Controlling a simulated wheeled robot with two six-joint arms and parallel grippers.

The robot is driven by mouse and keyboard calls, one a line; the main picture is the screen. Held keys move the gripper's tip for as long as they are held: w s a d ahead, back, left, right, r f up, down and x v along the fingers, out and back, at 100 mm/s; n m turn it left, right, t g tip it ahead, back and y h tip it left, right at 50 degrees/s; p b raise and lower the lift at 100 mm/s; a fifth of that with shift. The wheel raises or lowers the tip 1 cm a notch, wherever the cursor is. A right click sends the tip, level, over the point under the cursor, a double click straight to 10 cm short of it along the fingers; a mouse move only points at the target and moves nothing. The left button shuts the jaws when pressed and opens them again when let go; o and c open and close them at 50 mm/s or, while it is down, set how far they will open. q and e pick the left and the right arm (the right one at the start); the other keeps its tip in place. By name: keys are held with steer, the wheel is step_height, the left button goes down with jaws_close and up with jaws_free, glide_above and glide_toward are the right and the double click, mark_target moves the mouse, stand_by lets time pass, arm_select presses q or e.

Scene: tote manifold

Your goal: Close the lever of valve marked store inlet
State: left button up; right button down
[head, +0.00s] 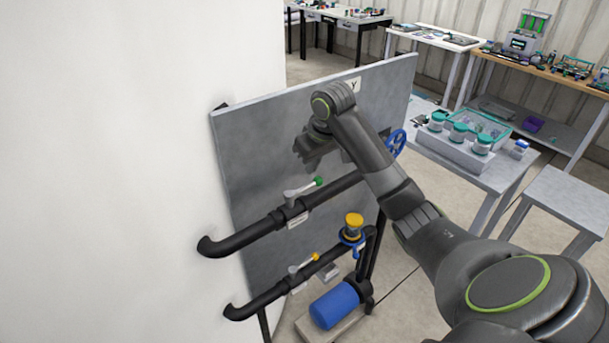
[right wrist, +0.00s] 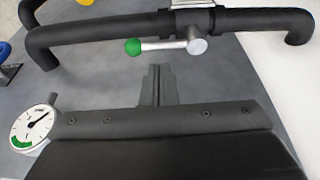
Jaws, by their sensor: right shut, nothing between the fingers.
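A grey lever with a green knob (head: 319,181) sits on the valve of the upper black pipe (head: 250,233). It lies roughly along the pipe. A small white label (head: 297,222) hangs under this valve; its text is too small to read. In the right wrist view the lever (right wrist: 165,45) runs sideways, its green knob at the left end. My right gripper (right wrist: 157,69) is shut and empty, its fingertips close to the lever with a small gap. A second lever with a yellow knob (head: 315,257) is on the lower pipe. My left gripper is not in view.
The pipes are mounted before a grey panel (head: 232,145) beside a white wall. A blue handwheel (head: 395,143), a yellow-topped fitting (head: 354,224) and a blue motor (head: 334,305) stand near. A gauge (right wrist: 33,128) shows left of my gripper. A table with jars (head: 480,145) is at right.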

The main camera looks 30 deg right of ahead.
mark_target(304, 188)
steer(key=w+p+x, duration=0.1)
steer(key=p+x, duration=0.1)
steer(key=x, duration=0.6)
steer(key=shift+w+d+p, duration=0.25)
steer(key=shift+d+p, duration=0.1)
steer(key=shift+p, duration=0.05)
steer(key=shift+w, duration=0.1)
